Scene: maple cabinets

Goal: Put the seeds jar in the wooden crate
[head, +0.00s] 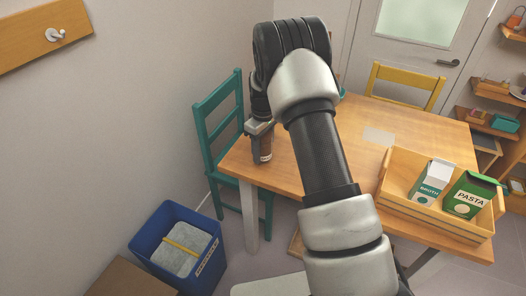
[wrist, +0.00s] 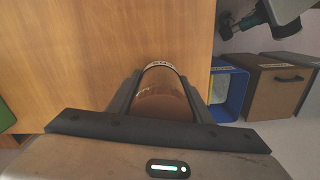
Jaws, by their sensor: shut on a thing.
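My gripper (head: 262,140) is shut on the seeds jar (head: 265,155), a small brown jar, at the left end of the wooden table (head: 290,172). In the wrist view the jar (wrist: 162,98) sits between the two dark fingers, its label mostly out of sight. I cannot tell whether the jar touches the tabletop. The wooden crate (head: 432,222) stands at the table's right front. It holds a white and teal broth carton (head: 429,184) and a green pasta box (head: 469,196). My arm hides the middle of the table.
A teal chair (head: 224,140) stands at the table's left end and a yellow chair (head: 405,86) behind it. A blue bin (head: 180,254) is on the floor at left. A pale flat sheet (head: 379,136) lies on the tabletop. Shelves line the right wall.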

